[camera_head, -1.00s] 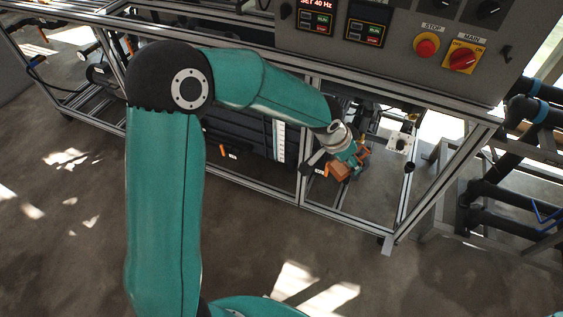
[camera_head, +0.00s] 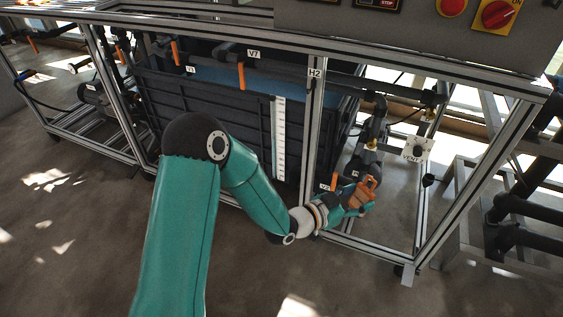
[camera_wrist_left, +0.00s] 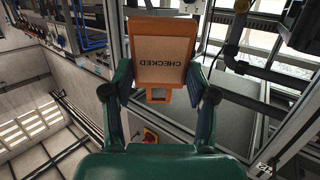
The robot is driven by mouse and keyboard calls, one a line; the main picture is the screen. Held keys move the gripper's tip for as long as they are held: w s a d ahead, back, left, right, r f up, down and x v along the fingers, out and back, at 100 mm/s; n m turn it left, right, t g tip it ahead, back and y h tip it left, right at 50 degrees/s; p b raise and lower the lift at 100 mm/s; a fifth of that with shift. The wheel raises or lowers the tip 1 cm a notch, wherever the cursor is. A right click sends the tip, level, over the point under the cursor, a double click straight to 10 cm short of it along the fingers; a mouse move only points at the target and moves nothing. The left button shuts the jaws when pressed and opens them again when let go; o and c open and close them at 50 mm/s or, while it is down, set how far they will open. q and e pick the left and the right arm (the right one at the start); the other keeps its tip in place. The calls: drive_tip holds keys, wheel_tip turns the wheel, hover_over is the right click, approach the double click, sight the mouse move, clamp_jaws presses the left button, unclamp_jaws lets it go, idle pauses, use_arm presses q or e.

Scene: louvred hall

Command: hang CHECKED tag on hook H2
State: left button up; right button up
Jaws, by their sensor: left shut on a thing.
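In the head view the orange tag (camera_head: 365,192) and my left gripper (camera_head: 354,200) are small, low inside the frame beside the tank. The white H2 label (camera_head: 315,72) is on an upright post, up and left of the tag and well apart from it. I cannot make out the hook itself. My right gripper is not in view.
A dark tank (camera_head: 200,105) with orange-handled pipes stands left of the H2 post. Pipes and a VENT plate (camera_head: 417,149) are to the right of my gripper. A control panel (camera_head: 400,25) overhangs above. Open floor lies in front.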

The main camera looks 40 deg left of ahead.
use_arm(q)
drive_tip(key=s+a+f+n+t+y+b, duration=0.2)
drive_tip(key=a+f+n+t+y+b, duration=0.15)
drive_tip(key=a+f+b, duration=0.35)
drive_tip(key=s+a+r+n+y, duration=0.1)
drive_tip(key=s+a+r+y, duration=0.1)
drive_tip(key=a+r, duration=0.35)
drive_tip(key=s+a+r+n+y, duration=0.1)
drive_tip(key=a+r+n+y, duration=0.15)
drive_tip(key=r, duration=0.65)
drive_tip(key=s+a+r+y, duration=0.2)
drive_tip(key=a+r+y, duration=0.1)
drive_tip(key=r, duration=0.5)
drive_tip(key=p+x, duration=0.1)
drive_tip(key=x, duration=0.8)
drive_tip(key=shift+w+d+f, duration=0.15)
drive_tip(key=shift+d+f, duration=0.2)
drive_tip(key=shift+f, duration=0.15)
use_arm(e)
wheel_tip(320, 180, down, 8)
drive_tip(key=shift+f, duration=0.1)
